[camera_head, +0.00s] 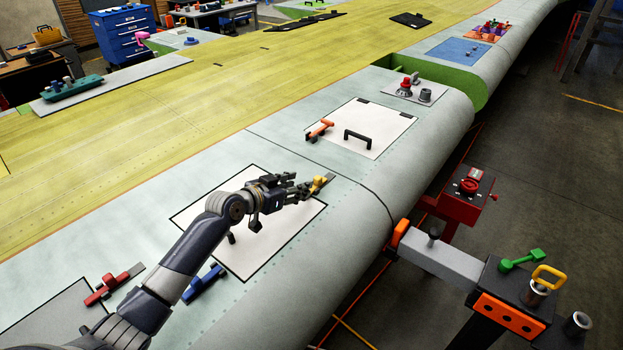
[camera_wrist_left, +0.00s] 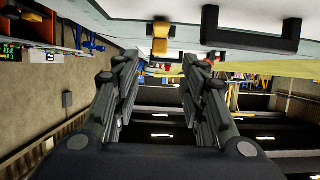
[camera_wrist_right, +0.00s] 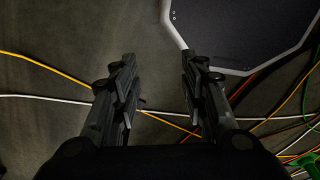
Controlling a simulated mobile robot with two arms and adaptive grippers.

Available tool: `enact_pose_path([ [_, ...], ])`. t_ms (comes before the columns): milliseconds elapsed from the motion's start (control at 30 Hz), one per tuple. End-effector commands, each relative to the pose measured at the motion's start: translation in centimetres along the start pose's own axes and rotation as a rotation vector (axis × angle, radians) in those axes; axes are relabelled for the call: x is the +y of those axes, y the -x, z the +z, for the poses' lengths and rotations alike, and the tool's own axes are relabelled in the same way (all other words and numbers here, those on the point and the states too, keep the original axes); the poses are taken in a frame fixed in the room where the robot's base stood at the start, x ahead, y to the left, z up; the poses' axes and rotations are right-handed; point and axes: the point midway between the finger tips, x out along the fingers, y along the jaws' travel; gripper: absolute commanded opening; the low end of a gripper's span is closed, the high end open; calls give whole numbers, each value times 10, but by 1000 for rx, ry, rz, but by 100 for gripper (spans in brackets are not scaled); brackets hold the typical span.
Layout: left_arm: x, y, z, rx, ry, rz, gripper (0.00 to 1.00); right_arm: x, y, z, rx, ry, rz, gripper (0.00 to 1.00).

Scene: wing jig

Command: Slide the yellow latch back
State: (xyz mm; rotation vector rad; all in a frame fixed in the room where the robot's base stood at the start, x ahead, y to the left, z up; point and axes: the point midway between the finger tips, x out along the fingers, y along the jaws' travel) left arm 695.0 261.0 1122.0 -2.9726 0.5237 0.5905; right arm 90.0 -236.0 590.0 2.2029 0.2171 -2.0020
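The yellow latch (camera_head: 319,184) sits near the top right corner of a white access panel (camera_head: 252,255) on the wing. It also shows in the left wrist view (camera_wrist_left: 160,42), top centre, in line with the gap between the fingers. My left gripper (camera_head: 301,188) is open and empty, just left of the latch in the head view. In the left wrist view the fingers (camera_wrist_left: 160,72) are spread apart and the latch lies beyond their tips, not between them. My right gripper (camera_wrist_right: 158,62) is open and empty, above the dark floor.
A black handle on the panel shows in the left wrist view (camera_wrist_left: 250,38); my arm partly hides it in the head view. A blue latch (camera_head: 203,283) and red latch (camera_head: 112,286) lie nearer. Another panel (camera_head: 375,118) lies beyond. Cables (camera_wrist_right: 55,72) cross the floor below my right gripper.

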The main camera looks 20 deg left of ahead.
Motion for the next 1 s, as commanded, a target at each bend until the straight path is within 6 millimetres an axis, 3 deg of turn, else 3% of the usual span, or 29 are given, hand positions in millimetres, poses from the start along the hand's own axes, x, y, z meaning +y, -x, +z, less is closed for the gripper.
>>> enact_pose_path([
  [67,1,-13,-1,1,2,1,39,3,-1,2,-3,-1,4,40],
  [200,1,-43,4,2,2,1,39,8,-25,7,-8,0,9,40],
  [500,0,-78,3,1,0,0,39,2,-54,10,-7,1,3,40],
  [700,0,-88,1,0,0,-1,39,-10,-62,8,-4,0,-11,40],
  [1000,0,-90,0,0,-1,0,39,-9,-62,7,-2,2,-9,40],
])
